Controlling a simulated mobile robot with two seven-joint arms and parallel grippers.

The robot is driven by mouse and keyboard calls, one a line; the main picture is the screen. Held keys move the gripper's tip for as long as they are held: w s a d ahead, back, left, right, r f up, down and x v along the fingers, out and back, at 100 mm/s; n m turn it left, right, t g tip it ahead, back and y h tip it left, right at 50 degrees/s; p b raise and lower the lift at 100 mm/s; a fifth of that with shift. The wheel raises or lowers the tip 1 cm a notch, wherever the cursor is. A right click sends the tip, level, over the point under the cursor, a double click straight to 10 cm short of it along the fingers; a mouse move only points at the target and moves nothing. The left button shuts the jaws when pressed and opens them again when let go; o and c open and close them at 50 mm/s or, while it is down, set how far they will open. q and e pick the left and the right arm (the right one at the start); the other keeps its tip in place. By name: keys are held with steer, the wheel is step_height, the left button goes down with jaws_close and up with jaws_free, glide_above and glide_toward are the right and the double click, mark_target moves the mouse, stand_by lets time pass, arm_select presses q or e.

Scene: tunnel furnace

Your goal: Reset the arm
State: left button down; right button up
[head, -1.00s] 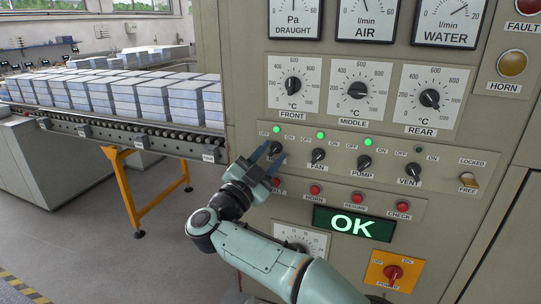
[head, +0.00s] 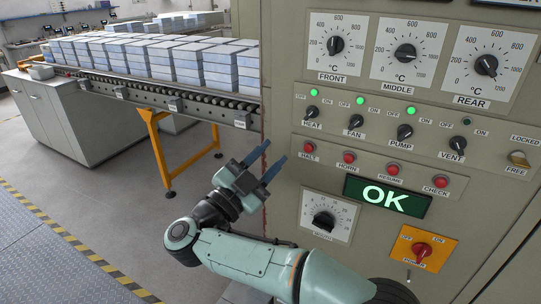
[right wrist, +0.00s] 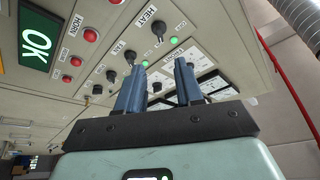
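My right gripper (head: 270,161) is in front of the left edge of the furnace's control panel (head: 340,135), below and left of the HEAT knob (head: 311,111). Its two blue fingers are apart with nothing between them. In the right wrist view the fingers (right wrist: 160,85) also stand apart and empty, with the HEAT knob (right wrist: 158,29) beyond them. The gripper looks clear of the knobs. The HEAT, FAN and PUMP lamps are lit green; the VENT lamp (head: 467,122) is dark. The display (head: 386,196) reads OK. My left gripper is not in view.
A roller conveyor (head: 170,98) carrying stacks of pale bricks (head: 165,62) runs to the furnace from the left. Its orange leg (head: 157,150) stands behind my arm. A red POWER switch (head: 421,250) is at the lower right. Open floor lies to the left.

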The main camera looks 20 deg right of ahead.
steer(key=w+a+f+n+t+y+p, duration=0.1)
steer(key=w+f+n+t+y+p, duration=0.1)
steer(key=w+f+n+t+y, duration=0.45)
steer(key=w+a+f+n+t+y+p, duration=0.1)
steer(key=w+a+f+n, duration=0.2)
steer(key=f, duration=0.6)
step_height(320, 180, down, 24)
steer(key=s+n+g+y+p, duration=0.3)
steer(key=n+g+y, duration=0.1)
steer(key=n+y, duration=0.4)
steer(key=s+f+g+y+p, duration=0.3)
steer(key=s+f+g+y, duration=0.35)
steer(key=s+f, duration=1.15)
steer(key=s+a+m+g+p, duration=0.1)
steer(key=s+g, duration=0.6)
steer(key=s, duration=1.3)
steer(key=shift+a+f+g+y+p, duration=0.35)
steer(key=shift+a+f+g+y, duration=0.05)
steer(key=shift+a, duration=0.15)
